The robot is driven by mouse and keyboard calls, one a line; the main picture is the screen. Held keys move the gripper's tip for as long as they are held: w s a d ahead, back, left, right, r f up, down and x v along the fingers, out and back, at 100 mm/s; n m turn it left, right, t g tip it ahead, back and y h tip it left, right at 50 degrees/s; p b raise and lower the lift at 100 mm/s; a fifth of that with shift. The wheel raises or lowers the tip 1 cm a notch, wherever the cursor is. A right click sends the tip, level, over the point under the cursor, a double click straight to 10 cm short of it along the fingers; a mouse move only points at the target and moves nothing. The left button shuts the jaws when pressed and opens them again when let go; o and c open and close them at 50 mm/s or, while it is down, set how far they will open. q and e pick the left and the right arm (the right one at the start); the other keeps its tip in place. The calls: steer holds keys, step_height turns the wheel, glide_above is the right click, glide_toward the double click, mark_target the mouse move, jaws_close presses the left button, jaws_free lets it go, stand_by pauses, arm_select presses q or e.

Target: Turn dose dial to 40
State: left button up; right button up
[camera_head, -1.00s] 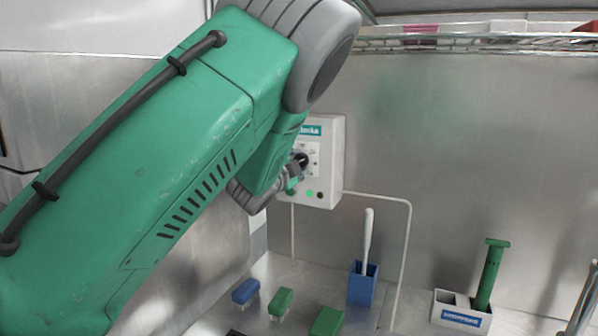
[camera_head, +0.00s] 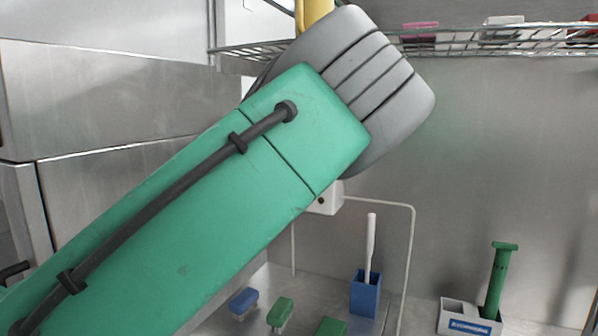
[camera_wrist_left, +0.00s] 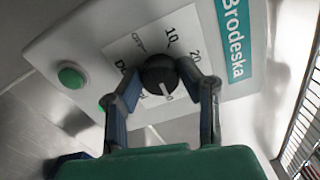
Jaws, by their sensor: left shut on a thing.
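The black dose dial (camera_wrist_left: 158,70) sits on the white label of the grinder control box (camera_wrist_left: 95,40) in the left wrist view. "10" and "20" show above and right of it. A pale pointer mark on the dial faces the lower right, beside a number mostly hidden by a finger. My left gripper (camera_wrist_left: 160,76) is shut on the dial, one finger on each side. In the head view my green and grey left arm covers most of the control box (camera_head: 328,203) and hides the dial and gripper. My right gripper is not in view.
Green buttons (camera_wrist_left: 71,77) sit on the box left of the dial. In the head view, brushes (camera_head: 279,312), a blue holder (camera_head: 364,294) and a white caddy (camera_head: 457,315) with a green tool (camera_head: 497,280) stand below. A wire shelf (camera_head: 500,38) runs above.

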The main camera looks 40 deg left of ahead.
arm_select(q)
steer(key=shift+f, duration=0.55)
steer(key=o, duration=1)
steer(key=shift+c, duration=0.2)
steer(key=shift+o, duration=0.8)
steer(key=shift+r, duration=0.1)
steer(key=shift+d+r, duration=0.1)
steer(key=shift+r, duration=0.25)
